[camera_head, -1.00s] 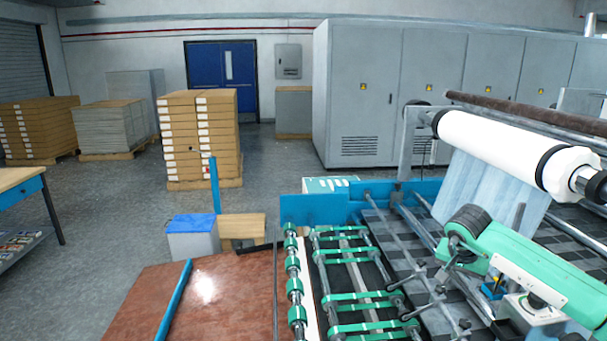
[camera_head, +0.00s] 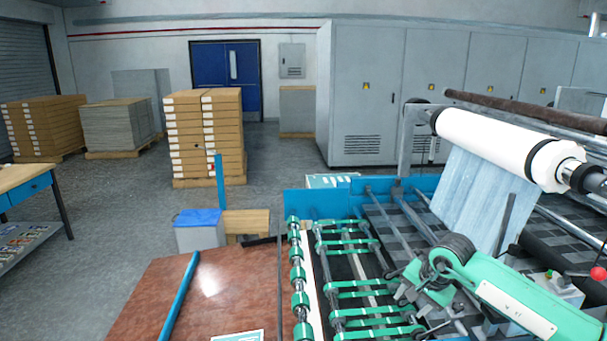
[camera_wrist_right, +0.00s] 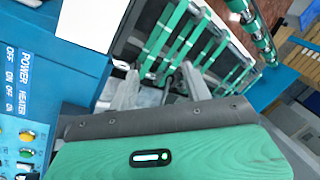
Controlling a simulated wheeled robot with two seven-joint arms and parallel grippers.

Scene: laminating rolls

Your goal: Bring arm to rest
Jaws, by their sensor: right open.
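My right arm (camera_head: 515,300), green with a dark joint, reaches in from the lower right over the laminating machine. My right gripper (camera_wrist_right: 160,82) is open in the right wrist view, its two grey fingers apart with nothing seen between them. It hangs above the machine, near the green-banded feed rollers (camera_wrist_right: 172,40). These rollers also show in the head view (camera_head: 362,285), left of the arm. In the head view the fingertips are hard to make out against the machine. My left gripper is not in view.
A white film roll (camera_head: 495,145) on its shaft is behind the arm. A blue control panel (camera_wrist_right: 30,85) with buttons is close at the left in the wrist view. A red-brown table (camera_head: 220,285) stands left of the rollers. Grey floor beyond is clear around stacked boxes (camera_head: 205,135).

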